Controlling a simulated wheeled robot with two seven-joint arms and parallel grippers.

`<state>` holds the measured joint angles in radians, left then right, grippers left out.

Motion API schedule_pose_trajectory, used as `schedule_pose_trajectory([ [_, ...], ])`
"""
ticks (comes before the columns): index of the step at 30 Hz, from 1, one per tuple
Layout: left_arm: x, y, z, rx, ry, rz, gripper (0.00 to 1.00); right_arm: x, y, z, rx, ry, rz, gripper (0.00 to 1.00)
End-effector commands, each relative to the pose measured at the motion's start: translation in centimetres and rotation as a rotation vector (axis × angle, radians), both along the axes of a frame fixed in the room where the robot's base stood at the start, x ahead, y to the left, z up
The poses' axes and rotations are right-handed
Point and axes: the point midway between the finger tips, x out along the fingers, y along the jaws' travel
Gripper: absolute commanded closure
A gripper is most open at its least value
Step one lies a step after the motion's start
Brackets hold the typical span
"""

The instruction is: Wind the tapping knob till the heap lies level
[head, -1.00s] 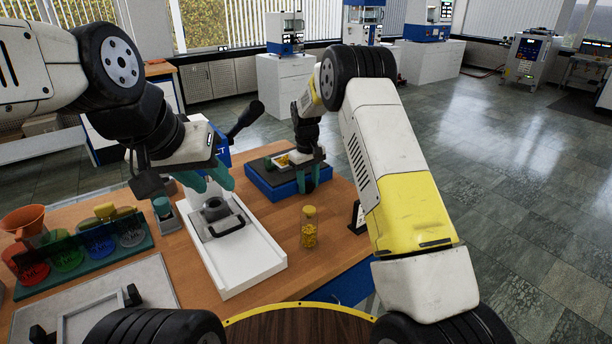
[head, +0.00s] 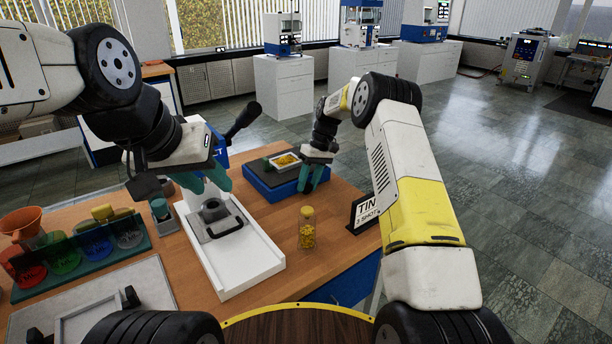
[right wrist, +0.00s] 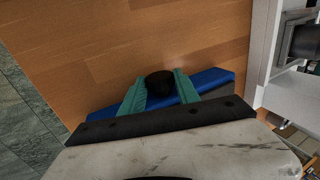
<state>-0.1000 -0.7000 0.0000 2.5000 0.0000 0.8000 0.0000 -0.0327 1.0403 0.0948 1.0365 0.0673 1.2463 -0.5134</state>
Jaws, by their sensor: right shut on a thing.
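The blue tapping box (head: 272,194) with a dark top stands at the back right of the bench. A small pale tray (head: 273,166) with a yellow heap (head: 287,160) sits on it; I cannot tell how level the heap is. My right gripper (head: 314,186) is at the box's right side. In the right wrist view its teal fingers (right wrist: 162,92) are shut on the black tapping knob (right wrist: 160,82). My left gripper (head: 212,184) hangs by the white press, its teal fingers apart, with nothing seen between them.
A glass vial of yellow grains (head: 307,230) stands in front of the box. A sign (head: 363,212) stands at the bench's right edge. The white press (head: 240,268) with a black lever is left of the vial. A rack of coloured pots (head: 90,250) is at left.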

Motion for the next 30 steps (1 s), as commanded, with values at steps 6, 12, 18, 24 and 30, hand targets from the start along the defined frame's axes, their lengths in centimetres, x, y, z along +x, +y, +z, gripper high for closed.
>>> schedule_pose_trajectory([
  [6,0.0,0.0,0.0,0.000,0.000,0.000,0.64,0.1,0.0,0.0,-0.001,-0.002,-0.002,0.54],
  [12,0.0,0.0,0.0,0.000,0.000,0.000,0.64,0.0,0.0,0.0,-0.001,-0.002,-0.001,0.42],
  [18,0.0,0.0,0.0,0.000,0.000,0.000,0.64,0.1,-0.1,0.2,-0.001,-0.002,-0.001,0.42],
  [24,0.0,0.0,0.0,0.000,0.000,0.000,0.64,0.6,-0.8,2.6,-0.001,-0.005,-0.002,0.42],
  [30,0.0,0.0,0.0,0.000,0.000,0.000,0.64,1.3,-1.7,5.7,-0.001,-0.004,-0.002,0.42],
])
